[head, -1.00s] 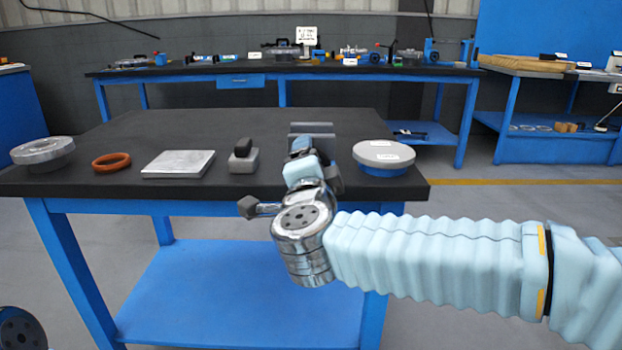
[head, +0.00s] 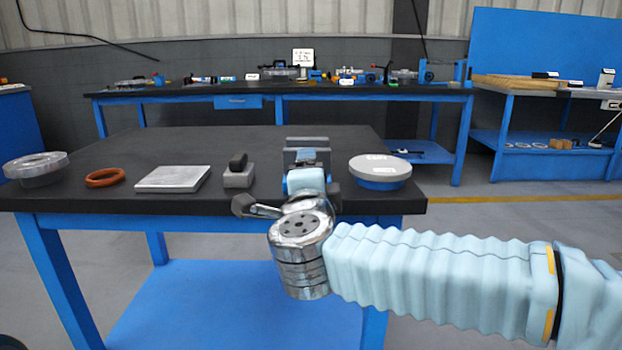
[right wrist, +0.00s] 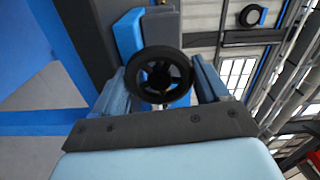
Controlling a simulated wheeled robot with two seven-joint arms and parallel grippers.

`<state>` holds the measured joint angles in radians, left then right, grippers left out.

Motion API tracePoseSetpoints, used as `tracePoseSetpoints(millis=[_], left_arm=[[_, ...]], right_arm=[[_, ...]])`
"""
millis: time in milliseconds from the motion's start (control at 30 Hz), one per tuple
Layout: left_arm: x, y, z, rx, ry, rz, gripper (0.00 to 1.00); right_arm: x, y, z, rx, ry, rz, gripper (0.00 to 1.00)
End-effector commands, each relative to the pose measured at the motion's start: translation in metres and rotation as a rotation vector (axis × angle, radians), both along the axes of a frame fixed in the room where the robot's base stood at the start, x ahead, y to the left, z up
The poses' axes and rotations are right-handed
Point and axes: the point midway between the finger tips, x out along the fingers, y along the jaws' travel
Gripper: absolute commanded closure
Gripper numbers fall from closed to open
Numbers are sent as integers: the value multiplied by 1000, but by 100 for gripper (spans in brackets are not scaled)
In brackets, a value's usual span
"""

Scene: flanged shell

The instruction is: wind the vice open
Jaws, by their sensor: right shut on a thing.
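The vice (head: 306,142) stands at the front edge of the dark table, its grey jaws showing beyond my right gripper. How far its jaws are apart I cannot tell. My right gripper (head: 306,183) is in front of the vice, and my wrist hides its lower front. In the right wrist view, a round black handwheel (right wrist: 146,57) with spokes sits between the two fingers of my right gripper (right wrist: 163,80), which is shut on it. Blue and grey vice parts (right wrist: 128,35) show behind the wheel. My left gripper is not in view.
Left of the vice on the table (head: 240,142) are a grey block with a black top (head: 238,178), a flat metal plate (head: 173,179), an orange ring (head: 107,177) and a clear flanged disc (head: 36,168). A blue-based round part (head: 380,171) stands close on the right.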

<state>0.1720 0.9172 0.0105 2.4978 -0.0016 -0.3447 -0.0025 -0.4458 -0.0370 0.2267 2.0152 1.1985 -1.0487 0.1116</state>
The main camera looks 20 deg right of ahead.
Motion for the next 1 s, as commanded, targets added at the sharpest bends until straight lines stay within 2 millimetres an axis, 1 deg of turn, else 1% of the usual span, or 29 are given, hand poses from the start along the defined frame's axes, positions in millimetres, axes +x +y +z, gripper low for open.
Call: tracePoseSetpoints(millis=[33,133,633,667,700,1000], left_arm=[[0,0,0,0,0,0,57],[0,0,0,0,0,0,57],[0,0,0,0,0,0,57],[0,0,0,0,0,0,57],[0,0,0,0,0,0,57],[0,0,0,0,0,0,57]], right_arm=[[0,10,-2,-1,4,27,56],[0,10,-2,-2,4,26,59],[0,8,-2,-3,5,23,58],[0,8,-2,-3,5,23,25],[0,7,-2,-3,5,22,21],[0,5,-2,-2,5,16,21]])
